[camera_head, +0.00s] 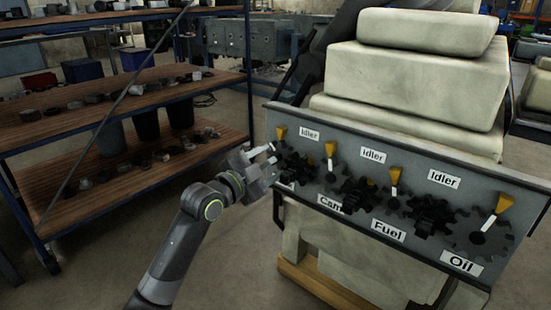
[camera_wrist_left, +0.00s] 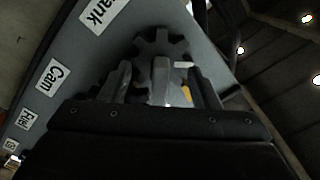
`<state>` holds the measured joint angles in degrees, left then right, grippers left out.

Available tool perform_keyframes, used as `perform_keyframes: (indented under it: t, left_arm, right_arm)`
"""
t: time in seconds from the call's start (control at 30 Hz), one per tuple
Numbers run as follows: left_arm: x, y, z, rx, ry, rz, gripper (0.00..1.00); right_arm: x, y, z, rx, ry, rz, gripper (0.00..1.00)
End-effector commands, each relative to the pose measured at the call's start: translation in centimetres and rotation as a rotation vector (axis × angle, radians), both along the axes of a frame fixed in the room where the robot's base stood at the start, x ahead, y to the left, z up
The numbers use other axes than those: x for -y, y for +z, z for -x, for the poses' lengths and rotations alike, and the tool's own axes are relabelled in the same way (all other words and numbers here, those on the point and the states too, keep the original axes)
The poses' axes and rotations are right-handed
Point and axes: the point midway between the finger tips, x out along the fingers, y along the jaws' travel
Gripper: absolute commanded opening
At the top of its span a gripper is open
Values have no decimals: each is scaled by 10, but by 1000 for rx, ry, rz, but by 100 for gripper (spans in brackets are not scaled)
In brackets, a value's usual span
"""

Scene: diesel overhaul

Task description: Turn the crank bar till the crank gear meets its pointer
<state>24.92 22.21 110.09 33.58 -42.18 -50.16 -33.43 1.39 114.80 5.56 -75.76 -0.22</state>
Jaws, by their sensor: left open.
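The crank gear (camera_head: 297,168) is a dark toothed wheel at the left end of the grey panel, partly hidden behind my left gripper. Its yellow pointer (camera_head: 281,132) sits just above it. My left gripper (camera_head: 266,164) is open in front of this gear. In the left wrist view, the gear (camera_wrist_left: 160,44) shows beyond the two fingers. A pale bar (camera_wrist_left: 163,82), which looks like the crank bar, lies between the open fingers (camera_wrist_left: 160,74); I cannot tell if they touch it. My right gripper is not in view.
The panel (camera_head: 385,150) also carries dark gears with yellow pointers and labels Idler, Cam, Fuel and Oil. A large pale engine block (camera_head: 405,85) stands behind it. A wooden shelf rack (camera_head: 125,180) with small parts is at left. Floor between rack and panel is open.

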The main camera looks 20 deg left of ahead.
Motion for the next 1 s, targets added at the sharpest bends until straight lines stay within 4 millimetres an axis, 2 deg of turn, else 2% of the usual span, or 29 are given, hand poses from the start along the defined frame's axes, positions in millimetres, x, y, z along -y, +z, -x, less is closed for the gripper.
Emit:
perform_keyframes:
  t: [0.3, 0.5, 0.87, 1.0]
  left_arm:
    - [-15, 2, 40, -2, 2, -4, 56]
    - [-23, 1, 62, -2, 1, -2, 56]
    - [-24, 0, 65, 0, 0, -1, 56]
    - [-21, 0, 65, 7, 0, -15, 56]
  right_arm:
    - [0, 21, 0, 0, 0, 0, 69]
    - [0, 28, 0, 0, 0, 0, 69]
    - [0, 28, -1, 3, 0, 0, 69]
    - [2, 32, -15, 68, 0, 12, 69]
